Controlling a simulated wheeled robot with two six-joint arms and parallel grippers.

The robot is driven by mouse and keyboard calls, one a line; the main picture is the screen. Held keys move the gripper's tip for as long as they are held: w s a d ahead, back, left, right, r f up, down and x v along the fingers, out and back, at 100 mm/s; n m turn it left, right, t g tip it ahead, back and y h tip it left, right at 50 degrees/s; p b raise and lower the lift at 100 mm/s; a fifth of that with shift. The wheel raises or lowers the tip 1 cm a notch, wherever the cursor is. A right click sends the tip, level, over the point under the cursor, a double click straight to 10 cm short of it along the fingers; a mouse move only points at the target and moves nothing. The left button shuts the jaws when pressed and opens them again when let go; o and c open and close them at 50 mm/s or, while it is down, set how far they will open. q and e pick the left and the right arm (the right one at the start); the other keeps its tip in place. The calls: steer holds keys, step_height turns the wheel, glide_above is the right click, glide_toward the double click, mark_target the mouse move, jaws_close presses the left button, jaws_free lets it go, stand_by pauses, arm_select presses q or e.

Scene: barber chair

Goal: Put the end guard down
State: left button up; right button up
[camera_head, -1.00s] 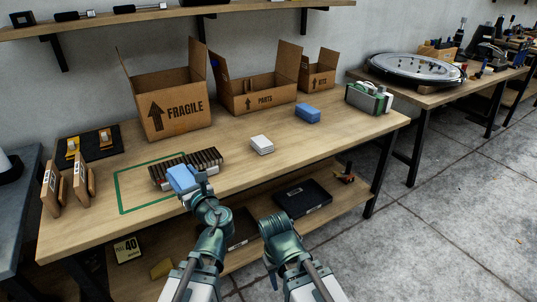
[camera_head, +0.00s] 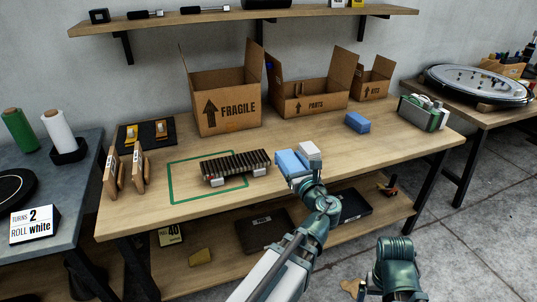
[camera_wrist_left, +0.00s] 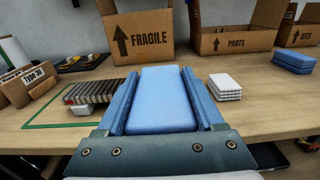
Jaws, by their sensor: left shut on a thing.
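The end guard appears to be the blue block (camera_wrist_left: 163,100) between the blue fingers of my left gripper (camera_wrist_left: 166,98). In the head view my left gripper (camera_head: 293,165) is shut on it, over the front part of the bench. It is right of a row of dark plates (camera_head: 236,164) and just left of and in front of a small white stack (camera_head: 309,150). I cannot tell whether the block touches the bench. A similar blue block (camera_head: 357,122) lies farther right. My right arm shows at the lower right, but its gripper does not.
A green outline (camera_head: 172,183) on the wooden bench (camera_head: 400,148) surrounds part of the plate row. Cardboard boxes marked FRAGILE (camera_head: 227,105), PARTS (camera_head: 312,103) and KITS (camera_head: 373,88) stand behind. Brown packets (camera_head: 138,168) stand at left. Bare bench lies right of the white stack.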

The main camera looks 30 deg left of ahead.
arm_select(q)
steer(key=shift+a, duration=0.45)
steer(key=b, duration=0.2)
glide_above(264, 154)
steer(key=shift+f, duration=0.75)
step_height(264, 154, down, 4)
steer(key=b, duration=0.3)
steer(key=shift+r, duration=0.25)
steer(key=shift+f, duration=0.15)
steer(key=o, duration=1.3)
